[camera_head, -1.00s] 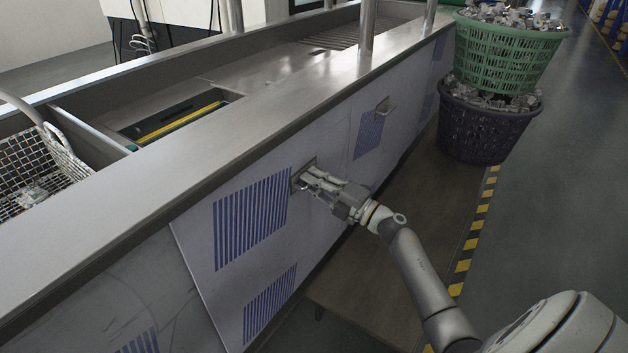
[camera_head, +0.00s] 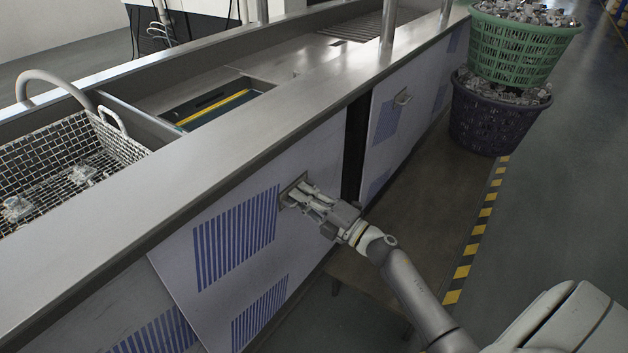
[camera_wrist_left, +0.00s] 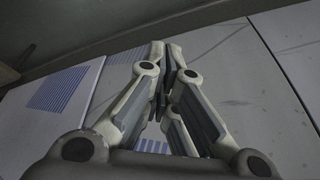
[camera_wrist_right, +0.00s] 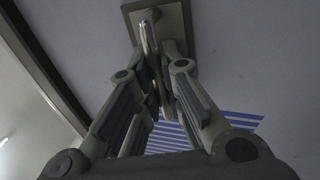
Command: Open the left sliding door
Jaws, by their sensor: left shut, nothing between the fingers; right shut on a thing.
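The left sliding door (camera_head: 255,262) is a pale panel with blue striped vents, set in the side of the long metal tank. Its handle (camera_head: 293,190) is a small square plate with a grip near the door's right edge. My right gripper (camera_head: 300,196) is shut on this handle, and the handle plate (camera_wrist_right: 180,22) also shows in the right wrist view. A dark vertical gap stands open between this door and the right door (camera_head: 385,140). My left gripper (camera_wrist_left: 168,60) is shut and empty in front of pale panels; it is not in the head view.
A wire basket (camera_head: 60,150) sits on the tank at the left. A green basket (camera_head: 520,50) on a dark blue basket (camera_head: 490,125) stands on the floor at the far right end. Metal posts (camera_head: 388,25) rise from the tank's top.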

